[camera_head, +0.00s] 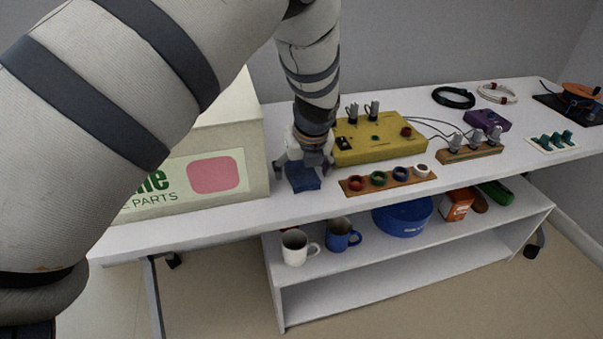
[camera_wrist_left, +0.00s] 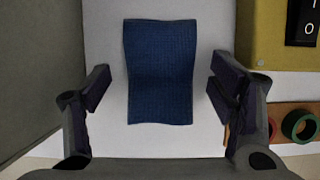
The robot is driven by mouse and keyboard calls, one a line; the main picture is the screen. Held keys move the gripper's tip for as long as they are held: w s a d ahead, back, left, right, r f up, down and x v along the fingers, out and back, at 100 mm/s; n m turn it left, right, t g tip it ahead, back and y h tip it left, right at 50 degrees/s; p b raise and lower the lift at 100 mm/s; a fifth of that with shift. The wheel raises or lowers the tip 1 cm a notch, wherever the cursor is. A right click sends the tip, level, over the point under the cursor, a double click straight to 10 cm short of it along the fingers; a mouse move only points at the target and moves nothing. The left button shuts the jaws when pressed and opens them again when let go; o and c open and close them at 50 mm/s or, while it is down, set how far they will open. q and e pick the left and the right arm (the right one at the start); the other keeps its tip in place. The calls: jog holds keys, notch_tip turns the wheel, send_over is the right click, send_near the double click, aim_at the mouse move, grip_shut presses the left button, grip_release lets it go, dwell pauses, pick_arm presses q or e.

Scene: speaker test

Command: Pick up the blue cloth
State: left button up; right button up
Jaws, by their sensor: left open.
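The blue cloth (camera_head: 302,178) lies on the white table near its front edge, between a large box and a yellow device. In the left wrist view the cloth (camera_wrist_left: 160,72) is a flat, roughly rectangular piece with a fine weave, lying between my open fingers. My left gripper (camera_head: 303,172) points down over the cloth, and its fingers show on both sides of it. In the left wrist view the left gripper (camera_wrist_left: 157,95) is open and does not grip the cloth. How far the fingertips are above the table I cannot tell. My right gripper is not in view.
A large box (camera_head: 235,150) stands close left of the cloth. The yellow device (camera_head: 380,139) and a wooden strip with coloured rings (camera_head: 388,181) stand close right. The table's front edge is near.

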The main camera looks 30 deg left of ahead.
aim_at(301, 165)
pick_arm(q)
jog(key=c, duration=1)
jog(key=shift+c, duration=0.3)
jog(key=shift+r, duration=0.25)
notch_tip(301, 165, up, 4)
jog(key=shift+d+r, duration=0.1)
jog(key=shift+d, duration=0.05)
jog(key=s+d+r+p, duration=0.3)
jog(key=s+d+r, duration=0.5)
jog(key=s+d, duration=0.1)
jog(key=shift+d+r, duration=0.4)
jog(key=shift+d, duration=0.35)
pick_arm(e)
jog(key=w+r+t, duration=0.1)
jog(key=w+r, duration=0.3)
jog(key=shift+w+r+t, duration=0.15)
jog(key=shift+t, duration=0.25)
